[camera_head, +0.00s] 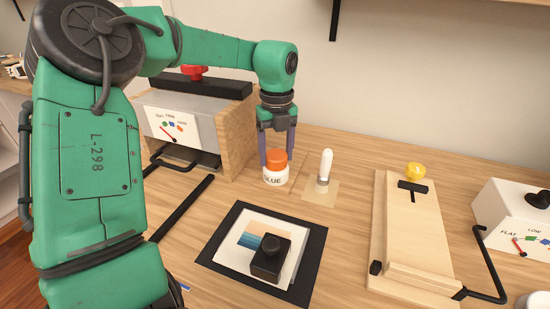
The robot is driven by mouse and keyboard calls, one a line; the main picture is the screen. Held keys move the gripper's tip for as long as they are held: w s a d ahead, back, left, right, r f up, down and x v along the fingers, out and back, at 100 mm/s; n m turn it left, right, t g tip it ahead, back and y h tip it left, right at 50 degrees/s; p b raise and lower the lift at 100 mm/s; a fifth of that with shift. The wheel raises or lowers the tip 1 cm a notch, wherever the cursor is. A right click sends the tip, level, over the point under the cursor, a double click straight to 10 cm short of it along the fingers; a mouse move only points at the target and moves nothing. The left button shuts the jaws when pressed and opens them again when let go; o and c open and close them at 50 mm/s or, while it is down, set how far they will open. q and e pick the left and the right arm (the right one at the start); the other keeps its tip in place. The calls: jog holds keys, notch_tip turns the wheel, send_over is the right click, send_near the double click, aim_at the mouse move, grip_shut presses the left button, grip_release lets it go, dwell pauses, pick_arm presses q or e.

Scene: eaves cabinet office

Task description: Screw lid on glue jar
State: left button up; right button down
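A white glue jar (275,178) with a dark "GLUE" label stands upright on the wooden desk, just right of the wooden block of the grey machine. An orange lid (276,160) sits on top of the jar, and I see no clear gap between them. My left gripper (277,154) points straight down over the jar. Its two fingers stand on either side of the lid and look to be touching it. Whether the thread is engaged cannot be seen. My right gripper is not in view.
A white-capped brush or stick (325,168) stands on a tan square right of the jar. In front lies a black mat (220,262) with a print and a black weight (269,262). A wooden board (408,225), yellow knob (415,171) and white machine (510,215) are at right.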

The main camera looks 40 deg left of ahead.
pick_arm(q)
jog(key=shift+r+m, duration=0.15)
jog(key=shift+m, duration=0.25)
jog(key=shift+c, duration=0.7)
jog(key=m+p, duration=0.2)
jog(key=m, duration=0.2)
jog(key=shift+r+m+p, duration=0.15)
jog(key=shift+m+p, duration=0.15)
jog(key=shift+m, duration=1)
jog(key=shift+f+m, duration=0.3)
jog(key=shift+m, duration=0.1)
jog(key=shift+r+m+p, duration=0.2)
jog(key=shift+m+p, duration=0.35)
jog(key=shift+m, duration=0.45)
jog(key=shift+m+p, duration=0.3)
jog(key=shift+m, duration=0.9)
jog(key=shift+f+m, duration=0.1)
jog(key=shift+m, duration=1.1)
jog(key=shift+f+m, duration=0.1)
jog(key=shift+m, duration=0.5)
